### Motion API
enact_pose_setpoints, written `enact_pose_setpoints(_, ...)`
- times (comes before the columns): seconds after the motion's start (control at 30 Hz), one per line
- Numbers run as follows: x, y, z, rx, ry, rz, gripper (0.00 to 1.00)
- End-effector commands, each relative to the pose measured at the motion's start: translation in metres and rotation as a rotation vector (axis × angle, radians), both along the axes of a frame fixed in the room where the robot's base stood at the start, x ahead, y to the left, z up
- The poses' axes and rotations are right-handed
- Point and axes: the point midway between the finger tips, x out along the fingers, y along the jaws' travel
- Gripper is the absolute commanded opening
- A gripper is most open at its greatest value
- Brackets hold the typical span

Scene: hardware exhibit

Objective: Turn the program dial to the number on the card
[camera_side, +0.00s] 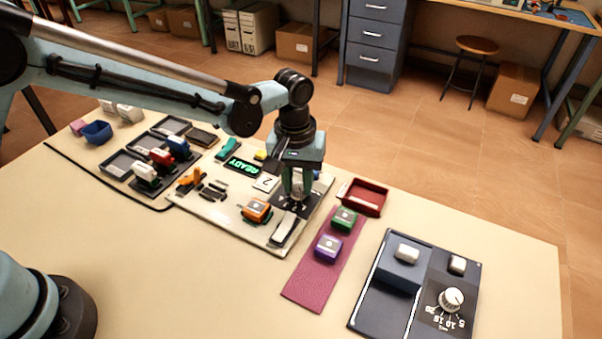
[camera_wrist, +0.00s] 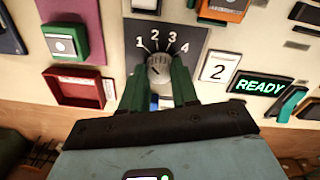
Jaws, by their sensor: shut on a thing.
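The program dial (camera_wrist: 160,70) is a grey round knob on a dark plate (camera_wrist: 200,36) marked 1, 2, 3, 4. Its pointer mark seems to lean to the upper left, towards 1, but it is small and partly shaded. The white card (camera_wrist: 219,69) beside the plate reads 2; it also shows in the side view (camera_side: 266,183). My gripper (camera_side: 297,192) points down over the plate. In the wrist view its green fingers (camera_wrist: 158,82) are shut on the dial, one on each side. In the side view the fingers mostly hide the dial.
A lit READY display (camera_side: 240,166) is behind the card. A red tray (camera_side: 372,200) and a pink strip (camera_side: 305,285) with green and purple blocks lie right of the panel. Another white dial (camera_side: 451,299), marked 5 to 20, is on the dark box at front right.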

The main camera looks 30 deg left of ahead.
Motion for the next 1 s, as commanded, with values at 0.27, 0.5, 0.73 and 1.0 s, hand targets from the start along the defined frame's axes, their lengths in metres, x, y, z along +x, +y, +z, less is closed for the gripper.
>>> enact_pose_setpoints(0.27,0.0005,0.0003,0.0001,0.001,0.001,-0.129,0.0)
enact_pose_setpoints(0.5,0.001,0.0003,0.0001,0.0,0.0,-0.296,0.0)
enact_pose_setpoints(0.73,0.0013,0.0003,0.0,-0.001,-0.001,-0.426,0.0)
enact_pose_setpoints(1.0,0.0015,0.0003,0.0,-0.001,-0.001,-0.499,0.0)
